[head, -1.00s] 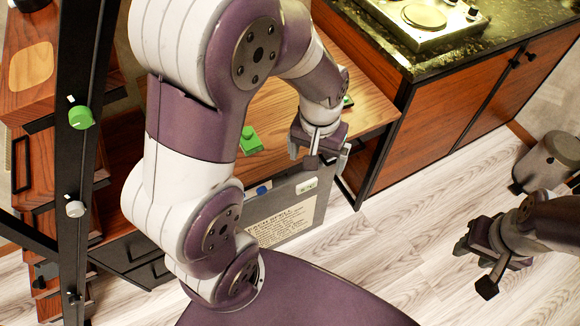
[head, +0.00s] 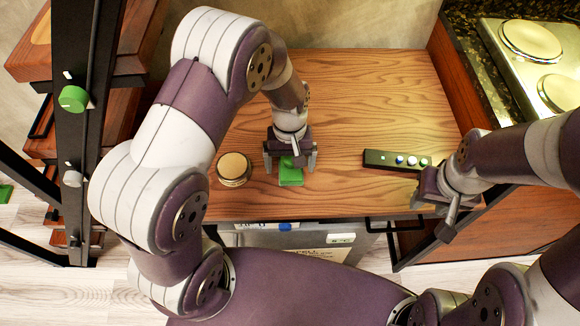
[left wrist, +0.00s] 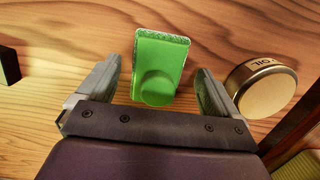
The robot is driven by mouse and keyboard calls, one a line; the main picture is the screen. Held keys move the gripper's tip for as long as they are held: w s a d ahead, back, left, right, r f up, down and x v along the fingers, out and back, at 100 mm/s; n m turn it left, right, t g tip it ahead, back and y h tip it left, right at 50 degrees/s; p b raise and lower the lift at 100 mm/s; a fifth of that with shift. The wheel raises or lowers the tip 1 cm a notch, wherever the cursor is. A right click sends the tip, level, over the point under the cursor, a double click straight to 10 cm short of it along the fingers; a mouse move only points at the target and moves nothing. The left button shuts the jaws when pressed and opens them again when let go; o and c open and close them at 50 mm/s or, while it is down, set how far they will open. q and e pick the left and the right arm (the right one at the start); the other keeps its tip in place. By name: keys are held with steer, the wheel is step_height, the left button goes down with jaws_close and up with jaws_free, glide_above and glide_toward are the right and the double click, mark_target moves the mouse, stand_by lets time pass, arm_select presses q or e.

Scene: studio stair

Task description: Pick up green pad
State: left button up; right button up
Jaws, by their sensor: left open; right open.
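The green pad (head: 291,176) lies on the wooden table near its front edge. In the left wrist view the green pad (left wrist: 160,64) shows a rounded raised part on a flat base, in the gap ahead of the fingers. My left gripper (head: 290,163) is open above the pad, with a finger to each side; it also shows in the left wrist view (left wrist: 155,95). My right gripper (head: 436,212) is at the table's right front corner, open and away from the pad.
A round tin (head: 234,169) stands left of the pad; it shows in the left wrist view (left wrist: 263,88). A dark bar with buttons (head: 397,161) lies to the right on the table (head: 350,95). A counter with hotplates (head: 530,42) is at far right. The table's back is clear.

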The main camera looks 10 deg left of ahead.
mark_target(291, 163)
arm_select(q)
steer(key=shift+f, duration=0.4)
steer(key=shift+w+f, duration=0.1)
steer(key=shift+w, duration=0.15)
steer(key=c, duration=1.1)
steer(key=shift+c, duration=0.2)
steer(key=r, duration=0.2)
steer(key=s+r, duration=0.1)
steer(key=r, duration=0.2)
steer(key=shift+d+p, duration=0.2)
steer(key=shift+p, duration=0.1)
steer(key=s+d+r, duration=0.2)
steer(key=s+r, duration=0.4)
steer(key=s, duration=0.4)
steer(key=shift+s+d+p, duration=0.25)
steer(key=shift+d+p, duration=0.15)
steer(key=shift+r, duration=0.1)
steer(key=shift+o, duration=0.6)
